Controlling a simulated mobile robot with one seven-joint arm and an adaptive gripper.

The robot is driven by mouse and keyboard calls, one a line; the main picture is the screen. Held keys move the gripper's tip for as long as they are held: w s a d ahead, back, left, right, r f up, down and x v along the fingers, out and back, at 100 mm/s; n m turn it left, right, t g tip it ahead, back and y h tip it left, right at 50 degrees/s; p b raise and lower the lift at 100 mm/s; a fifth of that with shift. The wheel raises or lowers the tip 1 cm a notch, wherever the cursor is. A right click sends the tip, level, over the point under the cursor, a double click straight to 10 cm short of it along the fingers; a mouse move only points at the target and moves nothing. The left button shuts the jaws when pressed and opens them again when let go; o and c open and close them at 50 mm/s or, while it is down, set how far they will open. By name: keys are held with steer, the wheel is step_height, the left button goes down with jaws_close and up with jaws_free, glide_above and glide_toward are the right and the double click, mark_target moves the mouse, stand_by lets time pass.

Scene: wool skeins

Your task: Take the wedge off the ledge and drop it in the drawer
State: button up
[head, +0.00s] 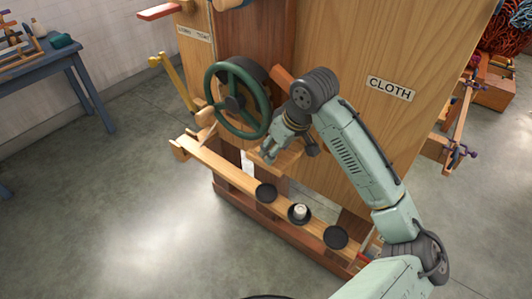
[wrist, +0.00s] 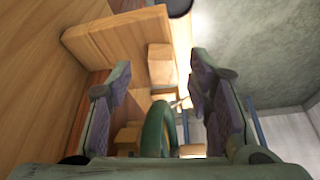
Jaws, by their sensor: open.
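My gripper (head: 268,154) is open in front of the wooden cabinet, just right of the green wheel. It is close to a small wooden ledge (head: 288,159) on the cabinet front. In the wrist view, my two fingers (wrist: 162,68) are spread apart with the ledge (wrist: 110,36) beyond them. A pale wooden block (wrist: 160,64), which looks like the wedge, shows between the fingers beside the ledge. I cannot tell whether the fingers touch it. In the head view, I cannot pick out the wedge near my gripper. I cannot make out an open drawer in either view.
The green handwheel (head: 237,98) stands out from the cabinet (head: 345,50); it also shows in the wrist view (wrist: 158,130). A low rail holds black dishes (head: 336,237), one with a white object (head: 300,211). A blue table (head: 60,55) stands left, with open floor between.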

steer(key=shift+p+x, duration=0.35)
steer(key=shift+x, duration=1.55)
steer(key=shift+c, duration=0.6)
steer(key=shift+r, duration=0.1)
steer(key=c, duration=0.9)
